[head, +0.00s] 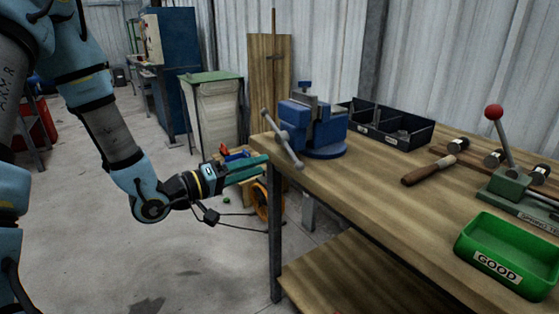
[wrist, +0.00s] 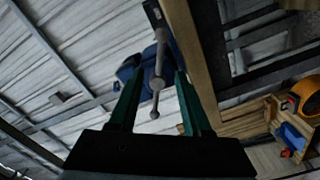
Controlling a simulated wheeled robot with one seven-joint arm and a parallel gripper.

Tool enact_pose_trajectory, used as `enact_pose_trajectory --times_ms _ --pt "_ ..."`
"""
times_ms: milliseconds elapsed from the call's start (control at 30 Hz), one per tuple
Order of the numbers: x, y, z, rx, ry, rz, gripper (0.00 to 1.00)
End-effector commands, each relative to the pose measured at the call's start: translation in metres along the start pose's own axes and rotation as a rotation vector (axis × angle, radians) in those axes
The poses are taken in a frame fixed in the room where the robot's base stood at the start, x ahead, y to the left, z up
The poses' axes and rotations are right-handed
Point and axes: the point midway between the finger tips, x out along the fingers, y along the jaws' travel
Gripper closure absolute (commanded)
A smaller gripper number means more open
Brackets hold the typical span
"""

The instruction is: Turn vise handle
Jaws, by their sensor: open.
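The blue vise (head: 318,128) is mounted at the near left corner of the wooden workbench. Its grey bar handle (head: 283,141) slants across the vise's front, from upper left to lower right, with a knob at each end. My gripper (head: 266,166) is open and empty, with its green fingers pointing at the handle from the left, just off the bench edge. In the wrist view the handle (wrist: 160,62) shows between the two fingers of my gripper (wrist: 155,82), with the blue vise (wrist: 130,70) behind it. The fingers look apart from the handle; the exact gap is unclear.
On the workbench (head: 370,180) stand a black divided bin (head: 388,130), a wooden-handled tool (head: 430,170), a green lever press (head: 510,180) and a green tray marked GOOD (head: 510,250). A cabinet (head: 212,110) stands behind.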

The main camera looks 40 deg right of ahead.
Motion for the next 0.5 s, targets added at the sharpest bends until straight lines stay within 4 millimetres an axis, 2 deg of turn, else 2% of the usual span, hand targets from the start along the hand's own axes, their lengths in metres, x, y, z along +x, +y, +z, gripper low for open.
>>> enact_pose_trajectory --times_ms 100,300,500 --pt "0.025 0.002 0.000 0.001 -0.003 0.003 0.51" --pt "0.059 0.001 0.000 0.002 -0.002 0.001 0.51" --pt "0.079 0.000 0.000 0.002 0.000 -0.003 0.51"
